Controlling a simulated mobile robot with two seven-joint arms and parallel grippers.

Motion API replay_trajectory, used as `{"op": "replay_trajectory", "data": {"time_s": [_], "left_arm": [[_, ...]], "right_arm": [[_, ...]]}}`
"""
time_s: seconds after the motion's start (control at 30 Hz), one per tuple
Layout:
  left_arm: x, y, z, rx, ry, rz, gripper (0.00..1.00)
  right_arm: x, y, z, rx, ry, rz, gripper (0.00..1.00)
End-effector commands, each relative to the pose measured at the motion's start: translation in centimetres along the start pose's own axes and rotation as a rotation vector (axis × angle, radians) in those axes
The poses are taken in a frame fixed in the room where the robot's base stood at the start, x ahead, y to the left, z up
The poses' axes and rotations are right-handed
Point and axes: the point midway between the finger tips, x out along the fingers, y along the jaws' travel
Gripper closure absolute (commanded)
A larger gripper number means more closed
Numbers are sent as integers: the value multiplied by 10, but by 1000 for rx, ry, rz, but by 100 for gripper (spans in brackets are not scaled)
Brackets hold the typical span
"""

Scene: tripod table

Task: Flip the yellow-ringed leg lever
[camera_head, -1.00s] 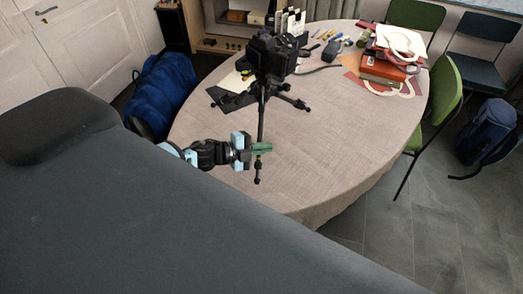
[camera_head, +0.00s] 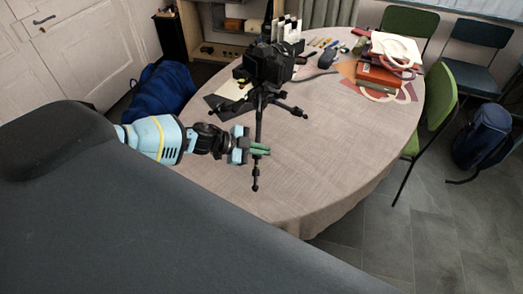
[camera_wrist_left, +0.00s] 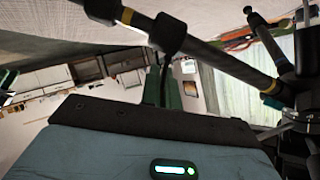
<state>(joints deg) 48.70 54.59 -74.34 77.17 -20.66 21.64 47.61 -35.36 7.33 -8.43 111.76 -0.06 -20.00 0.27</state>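The black tripod (camera_head: 259,119) stands on the table with a camera (camera_head: 271,63) on top. Its near leg points toward me. In the left wrist view the fingers (camera_wrist_left: 163,88) are just below the clamp, partly hidden by the gripper body. I cannot tell whether they touch the lever. My right gripper is out of view.
The round table (camera_head: 340,150) is bare right of the tripod. Red books (camera_head: 381,75) and several small tools lie at its far side. Another tripod leg (camera_head: 290,107) reaches right. Green chairs (camera_head: 438,95) and a blue backpack (camera_head: 484,136) stand at the right.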

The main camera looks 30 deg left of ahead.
Motion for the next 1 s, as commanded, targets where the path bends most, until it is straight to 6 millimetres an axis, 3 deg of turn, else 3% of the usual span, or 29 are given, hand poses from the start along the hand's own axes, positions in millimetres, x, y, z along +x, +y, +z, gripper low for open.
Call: {"op": "replay_trajectory", "data": {"time_s": [0.43,0.53,0.8,1.0], "left_arm": [[0,-3,-3,-9,5,1,100],[0,-3,-3,-9,5,1,88],[0,-1,-1,-9,3,3,88],[-17,-1,1,-10,0,3,88]], "right_arm": [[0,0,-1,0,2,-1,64],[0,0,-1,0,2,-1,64],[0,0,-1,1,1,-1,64],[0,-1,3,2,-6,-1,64]]}}
